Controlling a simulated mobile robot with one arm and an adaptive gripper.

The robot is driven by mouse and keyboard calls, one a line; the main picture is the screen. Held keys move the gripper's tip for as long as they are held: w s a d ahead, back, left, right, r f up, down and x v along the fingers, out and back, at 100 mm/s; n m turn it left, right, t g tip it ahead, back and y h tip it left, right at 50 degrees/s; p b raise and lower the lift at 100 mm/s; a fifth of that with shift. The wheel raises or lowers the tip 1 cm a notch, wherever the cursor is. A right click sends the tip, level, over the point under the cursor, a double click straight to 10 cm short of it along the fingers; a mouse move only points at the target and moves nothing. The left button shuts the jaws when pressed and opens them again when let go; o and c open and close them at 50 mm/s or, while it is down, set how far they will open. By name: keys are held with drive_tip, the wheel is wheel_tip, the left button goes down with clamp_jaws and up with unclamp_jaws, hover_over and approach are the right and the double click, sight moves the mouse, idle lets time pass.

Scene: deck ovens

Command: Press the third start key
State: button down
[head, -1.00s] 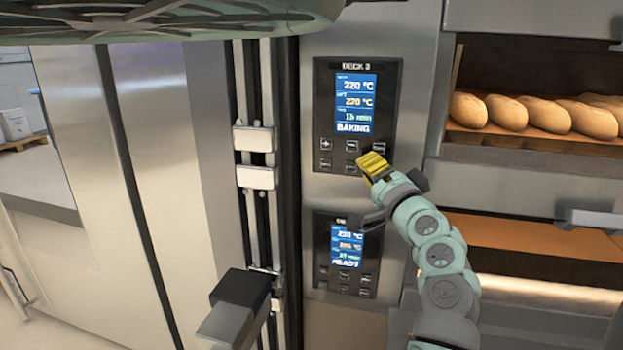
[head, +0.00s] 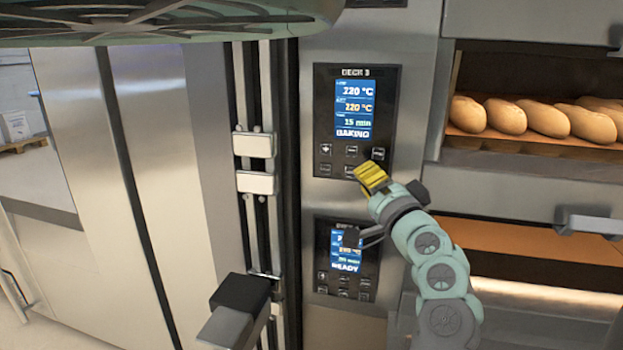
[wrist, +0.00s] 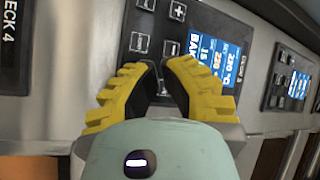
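The control panel labelled DECK 3 (head: 386,85) stands upright on the oven front, its display reading BAKING. Its small dark keys (head: 326,150) sit in two rows under the display; their symbols are too small to read. My gripper (head: 371,179) has yellow fingers and is at the panel's lower right, hiding the right end of the lower key row. In the wrist view, the fingers (wrist: 161,75) are close together with a narrow gap, holding nothing. Keys (wrist: 139,42) show just beyond the tips. I cannot tell whether the tips touch the panel.
Loaves (head: 545,118) lie in the open deck at right. An oven handle (head: 590,224) sticks out below them. Steel doors (head: 165,150) stand at left.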

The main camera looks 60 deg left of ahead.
drive_tip(key=s+d, duration=0.2)
drive_tip(key=s, duration=0.1)
drive_tip(key=shift+d, duration=0.1)
drive_tip(key=shift+w, duration=0.15)
idle(0.7)
